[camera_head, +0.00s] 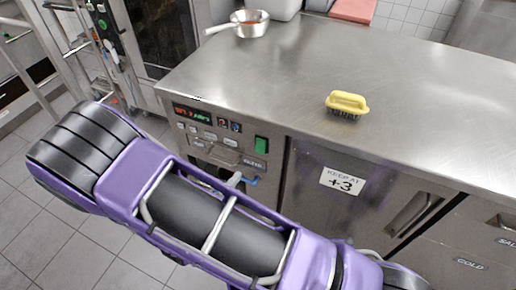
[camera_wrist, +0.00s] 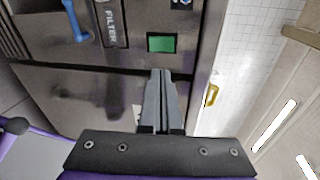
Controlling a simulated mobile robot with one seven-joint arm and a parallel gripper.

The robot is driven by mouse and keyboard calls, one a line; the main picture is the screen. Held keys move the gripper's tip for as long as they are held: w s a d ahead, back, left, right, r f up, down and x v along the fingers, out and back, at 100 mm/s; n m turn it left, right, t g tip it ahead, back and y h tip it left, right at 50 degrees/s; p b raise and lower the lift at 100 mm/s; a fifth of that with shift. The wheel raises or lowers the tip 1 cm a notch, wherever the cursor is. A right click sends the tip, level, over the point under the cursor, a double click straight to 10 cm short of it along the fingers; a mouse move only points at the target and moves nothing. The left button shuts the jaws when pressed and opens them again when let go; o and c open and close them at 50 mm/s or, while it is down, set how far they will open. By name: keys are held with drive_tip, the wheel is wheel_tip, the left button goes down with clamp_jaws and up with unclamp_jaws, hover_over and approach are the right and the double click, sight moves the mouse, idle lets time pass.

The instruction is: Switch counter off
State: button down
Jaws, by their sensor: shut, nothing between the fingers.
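The steel counter (camera_head: 330,85) has a control panel on its front left. A green switch (camera_head: 261,144) sits at the panel's right end, beside the FILTER label (camera_head: 253,163). In the wrist view the green switch (camera_wrist: 161,43) lies just beyond the tips of my gripper (camera_wrist: 161,72). My gripper is shut and empty, with its fingers together and pointing toward the switch. A small gap shows in the picture between tips and switch; whether they touch the panel I cannot tell. My gripper is not visible in the head view, where my purple arm crosses the foreground.
A blue lever (camera_head: 245,180) projects below the switch; it also shows in the wrist view (camera_wrist: 76,22). A yellow brush (camera_head: 347,103) and a saucepan (camera_head: 249,24) stand on the counter. A door with a +3 sign (camera_head: 342,181) is right of the panel.

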sight(258, 149)
drive_tip(key=shift+s+a+f+n+y, duration=0.15)
drive_tip(key=shift+s+f+n+y, duration=0.15)
drive_tip(key=shift+f+n, duration=0.35)
drive_tip(key=shift+w+r, duration=0.1)
drive_tip(key=shift+r, duration=0.05)
drive_tip(key=x, duration=0.9)
drive_tip(key=b+x, duration=0.1)
drive_tip(key=x, duration=0.4)
drive_tip(key=shift+r, duration=0.25)
